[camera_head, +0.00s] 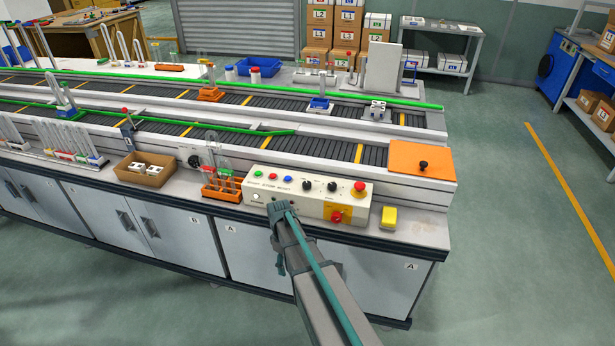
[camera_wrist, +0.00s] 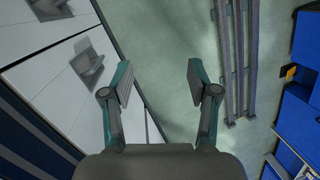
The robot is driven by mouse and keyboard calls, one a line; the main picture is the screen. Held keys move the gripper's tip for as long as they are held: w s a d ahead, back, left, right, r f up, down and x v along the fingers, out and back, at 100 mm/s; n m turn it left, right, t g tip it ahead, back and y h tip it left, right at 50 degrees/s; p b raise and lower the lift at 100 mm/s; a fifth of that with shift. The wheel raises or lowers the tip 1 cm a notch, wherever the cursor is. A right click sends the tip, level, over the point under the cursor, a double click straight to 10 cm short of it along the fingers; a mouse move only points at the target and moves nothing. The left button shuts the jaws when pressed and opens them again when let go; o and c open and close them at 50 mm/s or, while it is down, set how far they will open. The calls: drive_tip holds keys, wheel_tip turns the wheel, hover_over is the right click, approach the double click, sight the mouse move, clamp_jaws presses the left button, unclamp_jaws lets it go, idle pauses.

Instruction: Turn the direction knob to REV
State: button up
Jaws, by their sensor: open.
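The control box (camera_head: 318,207) is a cream panel on the front ledge of the conveyor bench in the head view. Its top carries coloured buttons, a left black knob (camera_head: 307,184), a right black knob (camera_head: 332,186) and a red mushroom button (camera_head: 359,188). The labels are too small to read, so I cannot tell which knob sets direction or where it points. My gripper (camera_wrist: 159,82) is open and empty in the wrist view, over cabinet fronts and floor. In the head view my arm's end covers part of the box's front-left; contact cannot be told.
A red switch on a yellow plate (camera_head: 337,215) is on the box's front. A yellow block (camera_head: 389,218) lies to its right. An orange rack with tubes (camera_head: 222,188) and a cardboard box (camera_head: 145,171) stand left. The floor right of the bench is clear.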

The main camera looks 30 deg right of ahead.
sight(307, 183)
drive_tip(key=w+d+r+n+t+p, duration=0.1)
drive_tip(key=w+d+r, duration=0.3)
drive_tip(key=w+r, duration=0.5)
drive_tip(key=w+d+r+n+t+p, duration=0.15)
drive_tip(key=w+d+r, duration=0.3)
drive_tip(key=r, duration=0.85)
drive_tip(key=w+d+r, duration=0.3)
drive_tip(key=d+r, duration=0.4)
drive_tip(key=r, duration=0.2)
drive_tip(key=shift+n, duration=0.45)
drive_tip(key=f, duration=0.3)
drive_tip(key=f+p, duration=0.1)
drive_tip(key=f, duration=0.3)
drive_tip(key=f+p, duration=0.1)
drive_tip(key=f, duration=0.3)
drive_tip(key=shift+s+d, duration=0.1)
drive_tip(key=shift+s, duration=0.15)
clamp_jaws()
